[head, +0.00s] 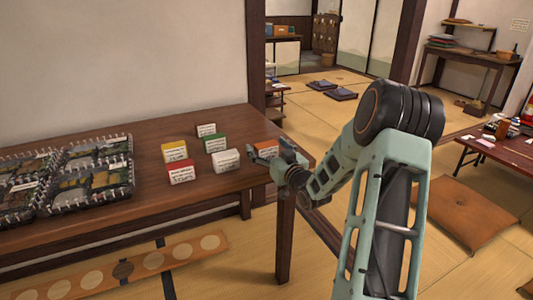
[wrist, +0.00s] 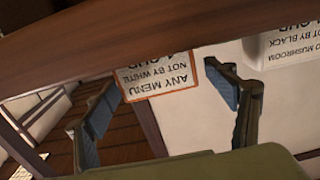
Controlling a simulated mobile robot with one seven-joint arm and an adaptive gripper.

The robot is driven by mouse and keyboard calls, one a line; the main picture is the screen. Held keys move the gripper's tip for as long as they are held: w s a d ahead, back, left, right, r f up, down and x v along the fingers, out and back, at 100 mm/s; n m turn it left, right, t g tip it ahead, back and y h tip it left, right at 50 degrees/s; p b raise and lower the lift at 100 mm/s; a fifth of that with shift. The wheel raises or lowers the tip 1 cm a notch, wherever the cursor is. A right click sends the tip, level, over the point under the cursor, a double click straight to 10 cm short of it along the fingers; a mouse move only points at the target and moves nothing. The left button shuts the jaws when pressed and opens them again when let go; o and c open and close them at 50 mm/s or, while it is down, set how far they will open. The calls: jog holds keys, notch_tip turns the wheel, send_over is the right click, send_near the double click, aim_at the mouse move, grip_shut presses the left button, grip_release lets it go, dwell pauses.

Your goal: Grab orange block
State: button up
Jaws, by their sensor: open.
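The orange block (head: 266,146) stands near the right end of the wooden table, partly hidden behind my gripper (head: 263,158). In the wrist view the orange block (wrist: 160,78) shows its white label, upside down, with an orange edge. It reads "ANY MENU NOT BY WHITE". In that view my gripper (wrist: 162,85) is open, with one finger to the left of the block and one to the right. The block appears between or just beyond the fingertips. I see no clear contact.
A white block (head: 226,161) stands close to the left of the orange one. Dark patterned trays (head: 118,140) fill the table's left part. The table's right edge (head: 309,158) is close.

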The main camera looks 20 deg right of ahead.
jog(key=c, duration=1.2)
jog(key=shift+c, duration=0.2)
jog(key=shift+r, duration=0.1)
